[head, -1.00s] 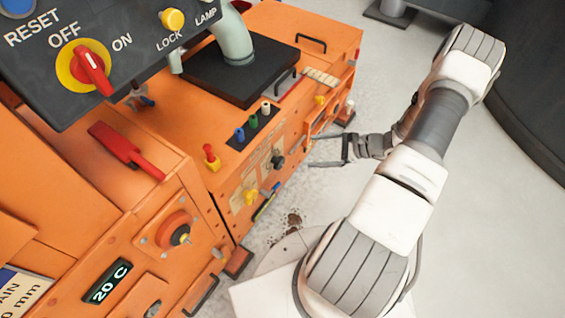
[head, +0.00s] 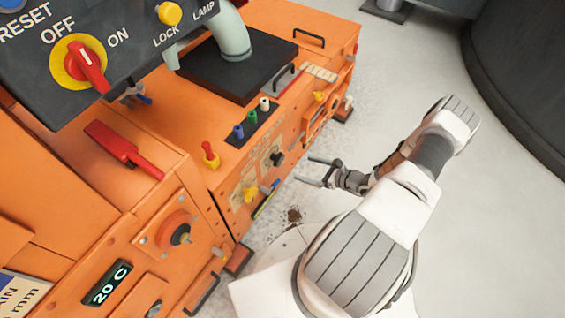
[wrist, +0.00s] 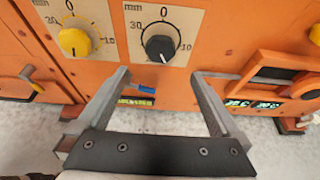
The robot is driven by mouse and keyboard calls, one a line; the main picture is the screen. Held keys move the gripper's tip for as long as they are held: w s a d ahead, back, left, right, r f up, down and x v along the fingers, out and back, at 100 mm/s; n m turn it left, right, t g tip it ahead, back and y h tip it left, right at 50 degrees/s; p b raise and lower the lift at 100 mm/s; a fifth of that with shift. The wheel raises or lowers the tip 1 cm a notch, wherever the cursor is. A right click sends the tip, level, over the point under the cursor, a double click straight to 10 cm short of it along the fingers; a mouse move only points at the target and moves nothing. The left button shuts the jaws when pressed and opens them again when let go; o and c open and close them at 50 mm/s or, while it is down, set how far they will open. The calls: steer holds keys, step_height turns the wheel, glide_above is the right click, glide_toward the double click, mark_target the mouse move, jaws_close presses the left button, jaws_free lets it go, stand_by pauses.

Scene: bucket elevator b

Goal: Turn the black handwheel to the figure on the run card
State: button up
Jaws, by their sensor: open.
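The black handwheel (head: 277,159) is on the orange machine's front panel in the head view. In the wrist view the black handwheel (wrist: 161,46) sits upper middle on a cream scale plate (wrist: 182,20) marked mm, with 0 on top, 10 at right and 30 at left. Its exact setting is too small to read surely. My gripper (head: 320,172) is open and empty, in front of the panel and apart from the handwheel. In the wrist view its fingertips (wrist: 160,76) lie below the handwheel. A card (head: 18,292) at the head view's left edge is cut off, showing "AIN" and "mm".
A yellow knob (wrist: 74,40) with a similar scale is left of the black one. A blue-tipped lever (wrist: 146,87) is below. A handle frame and green display (wrist: 252,104) are at right.

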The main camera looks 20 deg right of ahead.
mark_target(281, 161)
steer(key=b+x, duration=0.2)
steer(key=x, duration=0.9)
steer(key=shift+w+a+b, duration=0.1)
steer(key=shift+w+b, duration=0.1)
steer(key=shift+b, duration=0.15)
steer(key=c, duration=1.3)
steer(key=shift+f+b, duration=0.15)
steer(key=shift+b, duration=0.25)
steer(key=m+g+y+b, duration=0.1)
steer(key=m+b, duration=0.1)
steer(key=b, duration=0.1)
steer(key=shift+f+m+y, duration=0.15)
steer(key=shift+m+y, duration=0.15)
steer(key=shift+y, duration=0.1)
steer(key=shift+m+y+b, duration=0.5)
steer(key=shift+m+b, duration=0.05)
steer(key=shift+m, duration=0.35)
steer(key=shift+m+g+y, duration=0.3)
steer(key=shift+m+y, duration=0.3)
steer(key=shift+m, duration=0.4)
